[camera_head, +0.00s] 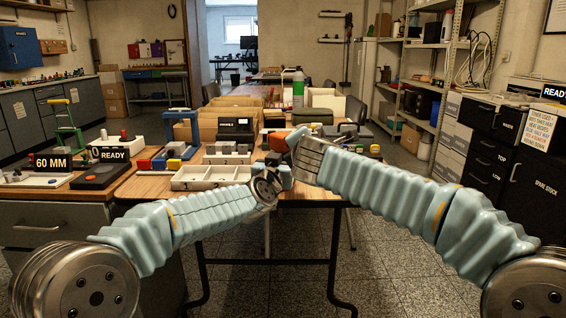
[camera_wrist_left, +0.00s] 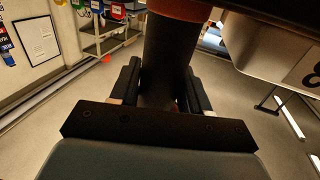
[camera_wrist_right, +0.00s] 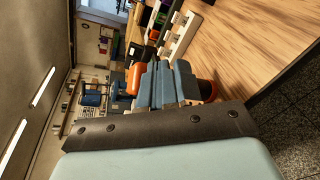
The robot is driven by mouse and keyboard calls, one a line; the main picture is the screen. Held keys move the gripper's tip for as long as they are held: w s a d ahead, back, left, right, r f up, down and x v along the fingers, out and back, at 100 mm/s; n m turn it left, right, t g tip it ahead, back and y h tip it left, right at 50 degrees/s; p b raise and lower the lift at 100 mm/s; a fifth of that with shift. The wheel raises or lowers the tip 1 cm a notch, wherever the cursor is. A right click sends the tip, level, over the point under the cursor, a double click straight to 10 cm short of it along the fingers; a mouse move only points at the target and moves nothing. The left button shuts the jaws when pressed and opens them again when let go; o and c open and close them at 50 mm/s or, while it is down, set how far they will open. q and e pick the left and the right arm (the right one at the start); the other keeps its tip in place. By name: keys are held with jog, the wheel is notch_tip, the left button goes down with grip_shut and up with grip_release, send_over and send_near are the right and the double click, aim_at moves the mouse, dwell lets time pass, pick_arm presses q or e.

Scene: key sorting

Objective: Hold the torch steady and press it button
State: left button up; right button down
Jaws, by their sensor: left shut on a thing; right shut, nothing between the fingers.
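The torch (camera_wrist_left: 170,60) is a dark cylinder with an orange band (camera_wrist_left: 185,10). In the left wrist view it stands between the two fingers of my left gripper (camera_wrist_left: 165,90), which is shut on its body. In the head view my left gripper (camera_head: 284,175) is at the front edge of the table. My right gripper (camera_head: 300,142) is shut and empty, just above and right of the left one. An orange part (camera_head: 280,141) shows beside its fingertips. In the right wrist view the closed fingers of the right gripper (camera_wrist_right: 175,70) partly hide a red-orange piece (camera_wrist_right: 208,88). The torch's button is not visible.
A white divided tray (camera_head: 208,184) lies left of my grippers on the wooden table. A side bench with a "60 MM" sign (camera_head: 52,162) is at left. The floor in front is clear.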

jog(key=shift+w+a, duration=0.3)
jog(key=shift+w+a, duration=0.1)
jog(key=shift+a, duration=0.05)
dwell(0.4)
jog(key=shift+s+d, duration=0.45)
jog(key=shift+d, duration=0.05)
pick_arm(q)
jog(key=o, duration=1.2)
pick_arm(e)
jog(key=s+d, duration=0.4)
jog(key=shift+d, duration=0.2)
pick_arm(q)
jog(key=shift+s, duration=0.1)
